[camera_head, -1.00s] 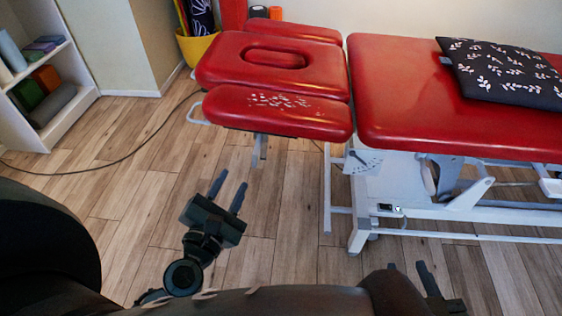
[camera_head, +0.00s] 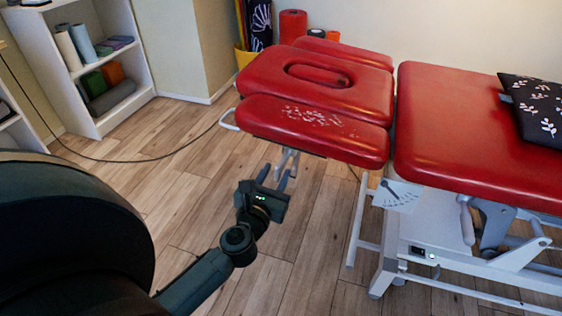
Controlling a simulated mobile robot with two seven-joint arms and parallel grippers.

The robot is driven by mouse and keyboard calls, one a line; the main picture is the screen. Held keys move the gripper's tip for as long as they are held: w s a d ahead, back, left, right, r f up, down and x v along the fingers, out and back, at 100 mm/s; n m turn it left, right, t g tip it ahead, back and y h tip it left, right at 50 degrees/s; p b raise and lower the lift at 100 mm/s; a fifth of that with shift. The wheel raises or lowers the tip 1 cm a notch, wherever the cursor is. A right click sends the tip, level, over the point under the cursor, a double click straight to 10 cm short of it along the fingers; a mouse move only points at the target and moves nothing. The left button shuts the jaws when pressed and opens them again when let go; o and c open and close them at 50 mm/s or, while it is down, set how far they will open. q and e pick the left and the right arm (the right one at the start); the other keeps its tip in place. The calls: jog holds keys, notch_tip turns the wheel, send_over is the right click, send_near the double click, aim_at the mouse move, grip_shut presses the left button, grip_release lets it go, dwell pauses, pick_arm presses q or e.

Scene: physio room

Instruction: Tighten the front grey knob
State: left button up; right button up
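The red treatment table (camera_head: 475,140) has a head section with a front armrest pad (camera_head: 315,128). Light grey metal parts (camera_head: 285,158) hang under this pad; I cannot clearly make out the front grey knob among them. My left gripper (camera_head: 273,177) is just below the front pad, its fingers pointing up and away toward these parts. The fingers are apart, with nothing visible held between them. They overlap the grey parts in the picture, and I cannot tell whether they touch. My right gripper is out of view.
The table's white frame (camera_head: 398,255) stands right of my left gripper. A dark cable (camera_head: 150,160) runs across the wooden floor toward the head section. A white shelf (camera_head: 140,55) with rolls and blocks stands at the left. Floor around my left forearm is clear.

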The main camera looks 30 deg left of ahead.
aim_at(284, 161)
pick_arm(q)
jog(key=shift+x, duration=2.15)
jog(key=shift+d, duration=0.1)
jog(key=shift+c, duration=0.2)
grip_shut()
